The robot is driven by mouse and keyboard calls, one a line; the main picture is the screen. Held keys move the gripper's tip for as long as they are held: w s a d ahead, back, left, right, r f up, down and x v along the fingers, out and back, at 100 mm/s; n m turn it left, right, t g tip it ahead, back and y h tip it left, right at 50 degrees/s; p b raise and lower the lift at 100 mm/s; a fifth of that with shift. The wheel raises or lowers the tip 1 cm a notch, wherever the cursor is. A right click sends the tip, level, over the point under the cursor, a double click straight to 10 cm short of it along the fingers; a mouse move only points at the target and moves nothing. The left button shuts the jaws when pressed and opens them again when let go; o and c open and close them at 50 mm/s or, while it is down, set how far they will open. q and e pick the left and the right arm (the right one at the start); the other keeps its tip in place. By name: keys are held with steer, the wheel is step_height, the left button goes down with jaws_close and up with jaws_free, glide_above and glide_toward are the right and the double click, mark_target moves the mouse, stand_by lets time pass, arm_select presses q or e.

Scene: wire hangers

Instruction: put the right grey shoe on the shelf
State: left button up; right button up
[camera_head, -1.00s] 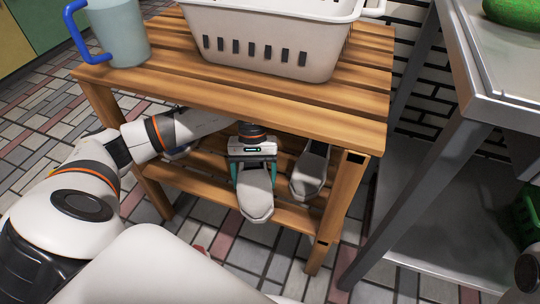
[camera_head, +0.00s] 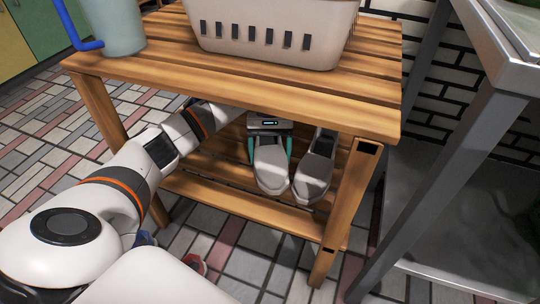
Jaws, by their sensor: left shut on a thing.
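A wooden slatted rack (camera_head: 270,88) has a lower shelf (camera_head: 210,185) under its top. My left gripper (camera_head: 268,140) reaches in under the top from the left and is shut on a grey shoe (camera_head: 271,172), its fingers on both sides of it. The held shoe points its toe toward me, over the lower shelf. I cannot tell whether its sole touches the slats. A second grey shoe (camera_head: 312,180) stands close on its right on the lower shelf, toe also toward me. The heel of the held shoe is hidden by the gripper. My right gripper is out of view.
A pale basket (camera_head: 275,38) and a blue-handled pitcher (camera_head: 115,25) stand on the rack's top. The rack's front right leg (camera_head: 345,215) is right of the shoes. A metal table (camera_head: 440,190) stands farther right.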

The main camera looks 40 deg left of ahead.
arm_select(q)
steer(key=o, duration=1.1)
steer(key=shift+o, duration=0.2)
